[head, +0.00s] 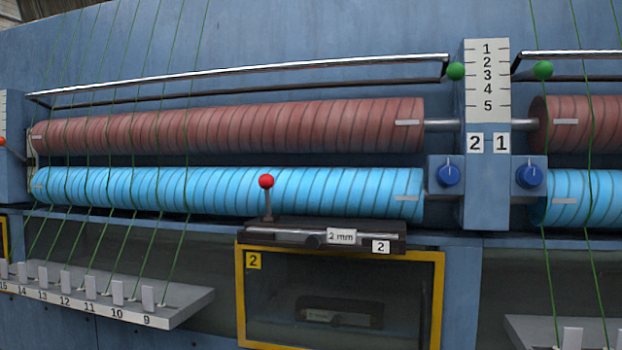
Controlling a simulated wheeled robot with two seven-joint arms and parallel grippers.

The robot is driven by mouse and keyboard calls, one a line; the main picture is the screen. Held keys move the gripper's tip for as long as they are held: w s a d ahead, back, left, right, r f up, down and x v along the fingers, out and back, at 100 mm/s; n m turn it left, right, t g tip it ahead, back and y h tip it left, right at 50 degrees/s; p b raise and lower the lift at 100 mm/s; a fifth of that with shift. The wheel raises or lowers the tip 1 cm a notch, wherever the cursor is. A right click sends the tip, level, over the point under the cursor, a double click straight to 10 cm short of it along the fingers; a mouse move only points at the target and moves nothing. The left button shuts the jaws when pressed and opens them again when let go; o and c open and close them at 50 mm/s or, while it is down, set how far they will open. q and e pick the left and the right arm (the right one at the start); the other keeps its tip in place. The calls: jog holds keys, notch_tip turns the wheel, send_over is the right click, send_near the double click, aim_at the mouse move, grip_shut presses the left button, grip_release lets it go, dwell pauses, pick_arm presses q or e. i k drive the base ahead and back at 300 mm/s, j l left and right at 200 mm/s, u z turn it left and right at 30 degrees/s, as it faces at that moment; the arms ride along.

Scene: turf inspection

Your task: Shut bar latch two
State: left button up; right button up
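A post (486,210) with a 1-to-5 scale carries plates marked 2 and 1. On its 2 side, a long metal bar (250,70) slopes down to the left above a brown-red roller (230,127). A green ball knob (455,71) sits at the bar's right end, against the post's left edge, near scale mark 3. I cannot tell which part is the bar latch, or whether it is open or shut. Neither of my grippers is in view.
A bright blue roller (230,192) lies below the red one. A dark block (290,235) marked 2 mm with a red ball lever (267,182) sits atop a yellow-framed window (240,300). Blue knobs (448,175) flank the post. Green threads run to a numbered ledge (190,306).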

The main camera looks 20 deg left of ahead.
aim_at(266, 181)
jog(key=j+z, duration=0.25)
jog(key=z, duration=0.25)
jog(key=j+z, duration=0.25)
jog(key=z, duration=0.25)
jog(key=k+j+z, duration=0.15)
jog(key=z, duration=0.35)
jog(key=k+j+z, duration=0.15)
jog(key=j+z, duration=0.15)
jog(key=z, duration=0.2)
jog(key=k+j+z, duration=0.15)
jog(key=k+j, duration=0.2)
jog(key=k+j+z, duration=0.2)
jog(key=k, duration=0.25)
jog(key=k+j+z, duration=0.15)
jog(key=k+j, duration=0.2)
jog(key=k+j+z, duration=0.2)
jog(key=k, duration=0.35)
jog(key=k+z, duration=0.15)
jog(key=k, duration=0.3)
jog(key=k+j, duration=0.2)
jog(key=k, duration=0.3)
